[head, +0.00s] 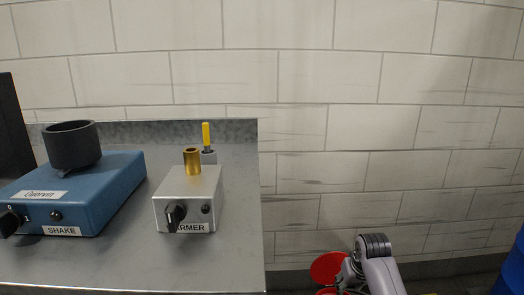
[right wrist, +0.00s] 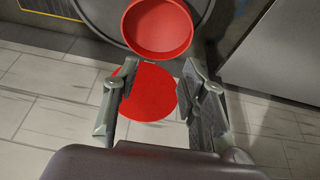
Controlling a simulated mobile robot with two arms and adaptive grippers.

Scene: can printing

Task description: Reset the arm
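My right gripper (right wrist: 160,72) shows in the right wrist view with its two fingers spread apart and nothing held between them. Beyond the fingers is a flat red disc (right wrist: 146,95), with a round red dish-like container (right wrist: 158,27) above it in the picture. I cannot tell how far either lies from the fingertips. In the head view, a grey part of my right arm (head: 378,268) is at the bottom, right of the table. My left arm and gripper are not in view.
A metal table (head: 110,265) holds a blue shaker (head: 100,195) with a dark cup (head: 72,146), a silver warmer box (head: 190,195) with a brass cylinder (head: 192,162), and a yellow-topped item (head: 206,136). Its right edge is near the picture's middle. A blue object (head: 513,270) stands far right.

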